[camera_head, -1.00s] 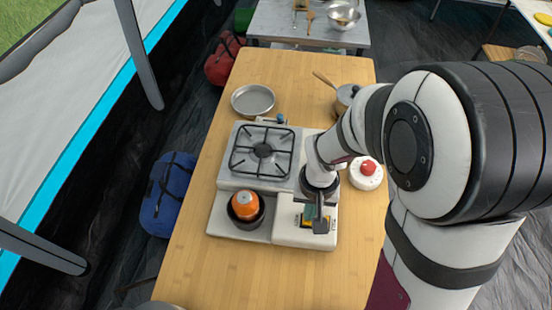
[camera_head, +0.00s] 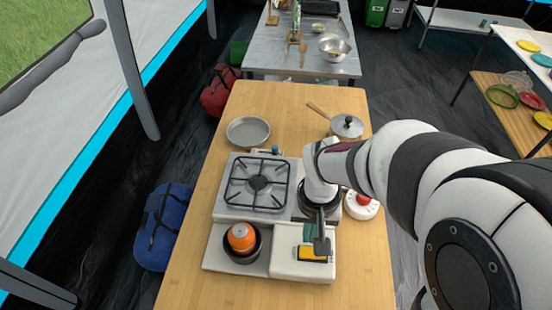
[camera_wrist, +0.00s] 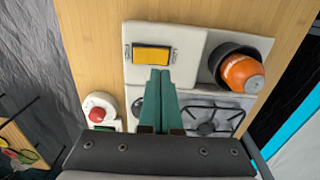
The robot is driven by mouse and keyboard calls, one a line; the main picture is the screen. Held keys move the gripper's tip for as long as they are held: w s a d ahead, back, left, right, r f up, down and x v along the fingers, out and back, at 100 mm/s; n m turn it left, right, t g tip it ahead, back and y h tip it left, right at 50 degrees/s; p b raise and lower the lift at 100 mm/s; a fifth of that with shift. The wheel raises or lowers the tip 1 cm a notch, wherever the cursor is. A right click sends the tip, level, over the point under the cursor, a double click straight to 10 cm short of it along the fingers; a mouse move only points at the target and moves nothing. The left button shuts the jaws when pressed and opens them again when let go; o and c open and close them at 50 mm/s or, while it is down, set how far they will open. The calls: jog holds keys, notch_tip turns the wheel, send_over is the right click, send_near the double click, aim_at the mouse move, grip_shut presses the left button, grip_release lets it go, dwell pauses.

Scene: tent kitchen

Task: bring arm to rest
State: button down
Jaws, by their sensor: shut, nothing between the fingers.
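My gripper (camera_head: 310,232) is shut and empty. It points down above the front right part of the white stove unit (camera_head: 286,262), over the panel with the yellow switch (camera_head: 314,253). In the wrist view my green fingertips (camera_wrist: 160,72) are pressed together, just below the yellow switch (camera_wrist: 152,54) in the picture. Whether the tips touch the panel I cannot tell. My arm reaches in from the right over the table.
A dark pot (camera_head: 240,253) with an orange object (camera_head: 241,237) sits left of the switch panel. A burner grate (camera_head: 258,184), round pan (camera_head: 248,131), lidded saucepan (camera_head: 347,126) and white round device with a red knob (camera_head: 361,205) stand nearby. The wooden table (camera_head: 290,100) is clear at front.

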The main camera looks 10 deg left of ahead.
jog(key=shift+r, duration=0.55)
jog(key=s+d+r+m+y, duration=0.1)
jog(key=s+r+m, duration=0.1)
jog(key=s, duration=0.5)
jog(key=s+d+r+m, duration=0.2)
jog(key=s+r+m, duration=0.1)
jog(key=s+r, duration=0.2)
jog(key=shift+s+d+r+m+y, duration=0.2)
jog(key=shift+s+d+m+y, duration=0.15)
jog(key=shift+s, duration=0.85)
